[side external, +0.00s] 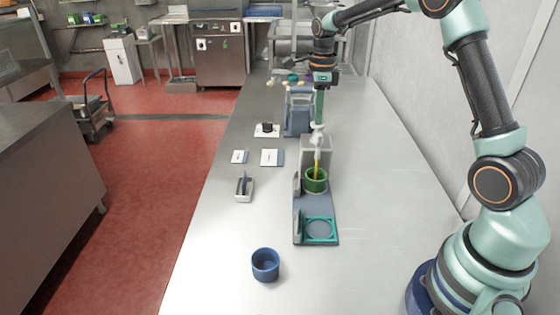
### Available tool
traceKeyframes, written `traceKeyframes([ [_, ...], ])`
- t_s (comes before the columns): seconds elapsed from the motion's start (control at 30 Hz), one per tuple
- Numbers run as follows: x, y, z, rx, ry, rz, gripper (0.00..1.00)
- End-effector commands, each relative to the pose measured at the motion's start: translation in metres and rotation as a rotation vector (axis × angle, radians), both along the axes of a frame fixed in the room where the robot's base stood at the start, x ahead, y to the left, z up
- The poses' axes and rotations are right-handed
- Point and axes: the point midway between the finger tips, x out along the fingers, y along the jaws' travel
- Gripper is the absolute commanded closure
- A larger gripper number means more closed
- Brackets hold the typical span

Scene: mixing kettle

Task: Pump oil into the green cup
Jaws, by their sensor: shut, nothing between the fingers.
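The green cup (316,186) stands upright on the grey-blue stand, in front of a pale grey container (326,152). A white pump head (317,132) shows above it. A thin yellow streak, looking like oil, runs from below the pump head down into the cup. My gripper (319,118) points straight down over the pump head, with its fingers shut and nothing between them. Its tips are at or just above the pump head; I cannot tell whether they touch. The oil level inside the cup is hard to make out.
A grey-blue base with a green ring (320,241) lies in front of the cup. A blue cup (265,266) stands nearer left. A small tray with a dark handle (244,190), white cards (271,158) and a blue-grey rack (298,112) are farther back. The right of the table is clear.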

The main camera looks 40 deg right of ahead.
Motion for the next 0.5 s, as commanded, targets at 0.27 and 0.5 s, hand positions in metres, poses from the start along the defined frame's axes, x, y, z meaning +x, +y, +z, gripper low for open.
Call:
traceKeyframes([
  [0.27,-0.0008,0.0002,-0.013,0.001,0.004,0.0,1.0],
  [0.5,-0.0006,0.0002,-0.0107,0.001,0.003,0.0,1.0],
])
